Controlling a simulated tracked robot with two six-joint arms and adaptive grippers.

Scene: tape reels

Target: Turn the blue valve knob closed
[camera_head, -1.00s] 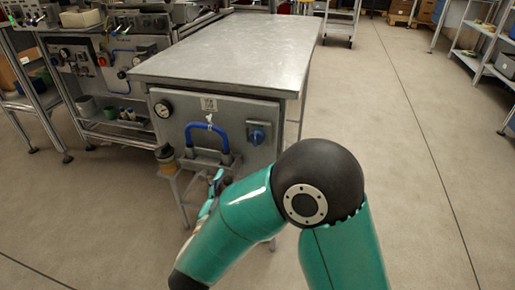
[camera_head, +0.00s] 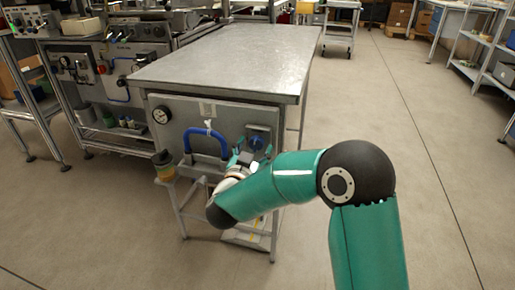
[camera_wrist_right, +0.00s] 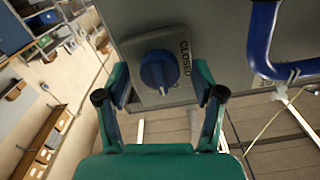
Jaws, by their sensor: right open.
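The blue valve knob (camera_head: 256,142) sits on a grey plate on the front panel of the metal bench. In the right wrist view the blue knob (camera_wrist_right: 159,70) lies ahead, between the lines of the two fingers, with the word CLOSED on the plate beside it. My right gripper (camera_head: 245,158) is at the panel just below and left of the knob. In the wrist view my right gripper (camera_wrist_right: 162,97) is open, with its fingers spread to either side of the knob. I cannot tell whether they touch it. My left gripper is not in view.
A blue hose loop (camera_head: 207,142) stands out from the panel left of the knob, close to my gripper; it shows at the upper right of the wrist view. A small cup (camera_head: 163,163) stands on a ledge. Open floor lies right.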

